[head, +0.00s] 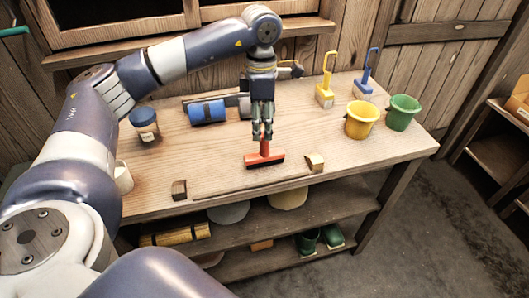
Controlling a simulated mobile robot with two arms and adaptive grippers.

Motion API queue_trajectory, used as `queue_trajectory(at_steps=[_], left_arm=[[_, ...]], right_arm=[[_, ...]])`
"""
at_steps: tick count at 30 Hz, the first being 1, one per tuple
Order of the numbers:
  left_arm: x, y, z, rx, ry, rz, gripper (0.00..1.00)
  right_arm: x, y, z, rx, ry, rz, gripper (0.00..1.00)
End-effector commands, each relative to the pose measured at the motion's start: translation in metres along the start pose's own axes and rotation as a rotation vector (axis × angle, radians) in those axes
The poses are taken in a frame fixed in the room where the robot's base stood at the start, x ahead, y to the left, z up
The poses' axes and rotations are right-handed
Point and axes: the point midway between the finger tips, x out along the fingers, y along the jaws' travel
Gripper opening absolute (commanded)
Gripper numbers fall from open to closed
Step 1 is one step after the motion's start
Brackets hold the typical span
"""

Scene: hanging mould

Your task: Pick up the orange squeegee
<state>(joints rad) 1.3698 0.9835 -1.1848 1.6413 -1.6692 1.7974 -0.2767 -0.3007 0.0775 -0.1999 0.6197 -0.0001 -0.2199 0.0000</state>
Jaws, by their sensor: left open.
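The orange squeegee (264,158) lies on the wooden workbench (225,165) near its front edge, in the head view. Its wide head with a dark lower edge faces the front, and a short orange handle points back toward my gripper. My left gripper (263,134) points down at the handle end, with its fingers open around or just above it. I cannot tell whether they touch the handle. The fingers hide the far end of the handle. My right gripper is not in view.
Small wooden blocks (315,162) (179,190) stand near the front edge on both sides.

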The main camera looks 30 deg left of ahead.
Motion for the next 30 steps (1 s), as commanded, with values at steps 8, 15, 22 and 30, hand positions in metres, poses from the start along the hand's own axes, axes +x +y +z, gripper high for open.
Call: queue_trajectory(at_steps=[8,15,22,30], left_arm=[[0.032,0.001,0.005,0.002,0.002,-0.003,0.46],[0.053,0.002,0.006,0.001,-0.002,0.000,0.46],[0.053,0.002,0.006,0.001,-0.002,0.000,0.35],[0.053,0.002,0.006,0.001,-0.003,0.000,0.00]], right_arm=[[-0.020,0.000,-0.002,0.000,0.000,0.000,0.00],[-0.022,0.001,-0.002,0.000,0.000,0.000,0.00],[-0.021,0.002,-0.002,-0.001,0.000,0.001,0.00],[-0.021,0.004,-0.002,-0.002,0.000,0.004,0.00]])
